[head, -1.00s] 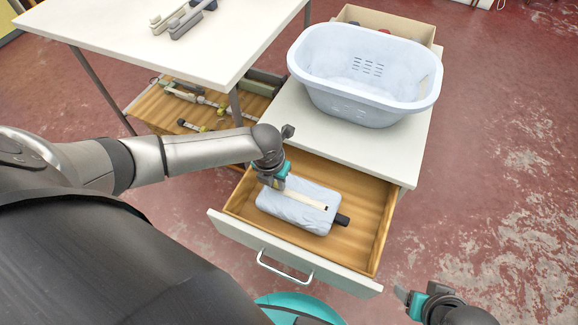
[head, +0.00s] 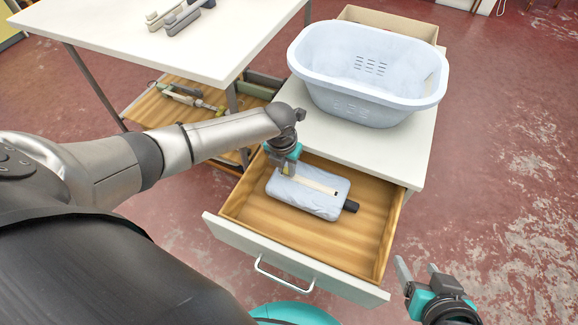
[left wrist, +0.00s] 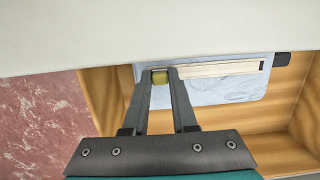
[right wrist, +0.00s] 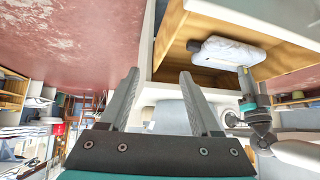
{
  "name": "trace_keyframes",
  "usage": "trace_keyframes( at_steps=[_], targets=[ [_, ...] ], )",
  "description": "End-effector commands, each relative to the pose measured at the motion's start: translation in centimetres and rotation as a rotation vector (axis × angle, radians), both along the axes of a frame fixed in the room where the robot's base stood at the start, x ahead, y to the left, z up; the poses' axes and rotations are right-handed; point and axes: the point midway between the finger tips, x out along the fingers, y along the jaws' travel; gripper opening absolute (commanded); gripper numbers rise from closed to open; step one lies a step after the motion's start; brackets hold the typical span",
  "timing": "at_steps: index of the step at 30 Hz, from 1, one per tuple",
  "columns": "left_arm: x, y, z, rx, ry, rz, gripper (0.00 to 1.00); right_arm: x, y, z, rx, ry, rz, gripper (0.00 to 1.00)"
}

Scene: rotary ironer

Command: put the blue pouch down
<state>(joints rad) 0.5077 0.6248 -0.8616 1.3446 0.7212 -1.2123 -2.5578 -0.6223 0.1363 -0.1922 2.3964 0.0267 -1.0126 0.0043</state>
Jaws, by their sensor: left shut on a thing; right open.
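The light blue pouch (head: 308,201) is at the open wooden drawer (head: 263,221), with a cream strip along its top and a black tab at its right end. It also shows in the left wrist view (left wrist: 215,92) and the right wrist view (right wrist: 232,50). My left gripper (head: 285,172) is above the pouch's left end. Its fingers (left wrist: 161,76) are shut on the pouch at the yellowish end of the strip. I cannot tell whether the pouch touches the drawer floor. My right gripper (head: 420,280) is open and empty, right of the drawer front.
A pale blue basket (head: 350,62) stands on the white cabinet top (head: 290,100) behind the drawer, with a cardboard box (head: 400,23) behind it. A white table (head: 130,35) stands at left, above a shelf of tools (head: 190,98). The drawer floor in front of the pouch is bare.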

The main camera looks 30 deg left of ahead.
Motion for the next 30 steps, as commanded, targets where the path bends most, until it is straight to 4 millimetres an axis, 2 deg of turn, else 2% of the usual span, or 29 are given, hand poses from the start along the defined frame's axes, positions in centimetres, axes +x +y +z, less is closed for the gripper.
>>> trace_keyframes(
  at_steps=[7,12,26,27,30],
  targets=[
    [1.9,0.0,-0.1,-0.002,-0.001,0.002,0.0,1.2,2.2,-0.2,0.081,-0.157,0.024,0.64],
    [1.7,0.1,-0.9,-0.002,0.0,0.001,0.0,1.7,3.5,0.2,0.136,-0.258,0.034,0.64],
    [1.6,0.1,-1.1,-0.001,0.0,0.0,0.0,2.0,4.2,0.9,0.174,-0.328,0.037,0.64],
    [1.6,0.1,-1.2,0.0,0.001,0.0,0.3,1.9,4.2,0.9,0.174,-0.328,0.037,0.64],
    [1.6,0.1,-1.2,-0.001,0.0,0.0,0.41,1.9,4.2,0.9,0.173,-0.327,0.037,0.64]
  ],
)
